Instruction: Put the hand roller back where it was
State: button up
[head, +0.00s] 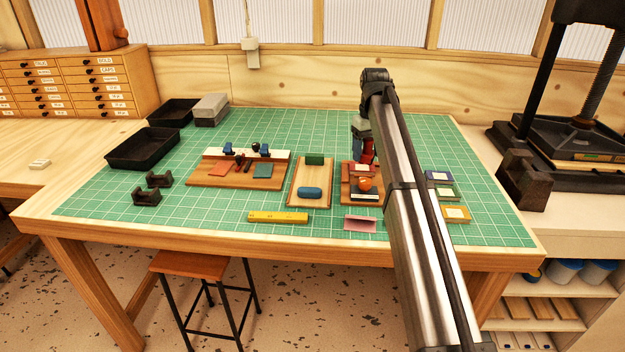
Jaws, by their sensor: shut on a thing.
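My gripper (364,165) hangs over the reddish board (348,197) right of the middle of the green mat. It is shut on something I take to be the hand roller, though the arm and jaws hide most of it. A rounded orange piece (365,184) shows just below the jaws, above a dark bar with a pale strip. I cannot tell whether these pieces are in the grip or resting on the board.
Dark cradles (147,197) stand at left. The front-left mat is clear.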

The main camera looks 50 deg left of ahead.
jog(key=s+a+r+n, duration=0.2)
jog(key=s+a+n, duration=0.1)
jog(key=s+a, duration=0.85)
jog(key=shift+w+a+f, duration=0.15)
jog(key=shift+f, duration=1.5)
jog(key=shift+w+a+f, duration=0.1)
jog(key=shift+w+f, duration=0.05)
jog(key=shift+f, duration=1.45)
jog(key=shift+w+a+f, duration=0.15)
jog(key=shift+f, duration=1.5)
jog(key=shift+f, duration=0.1)
jog(key=o, duration=1)
notch_tip(320, 180, up, 12)
jog(key=shift+r, duration=0.15)
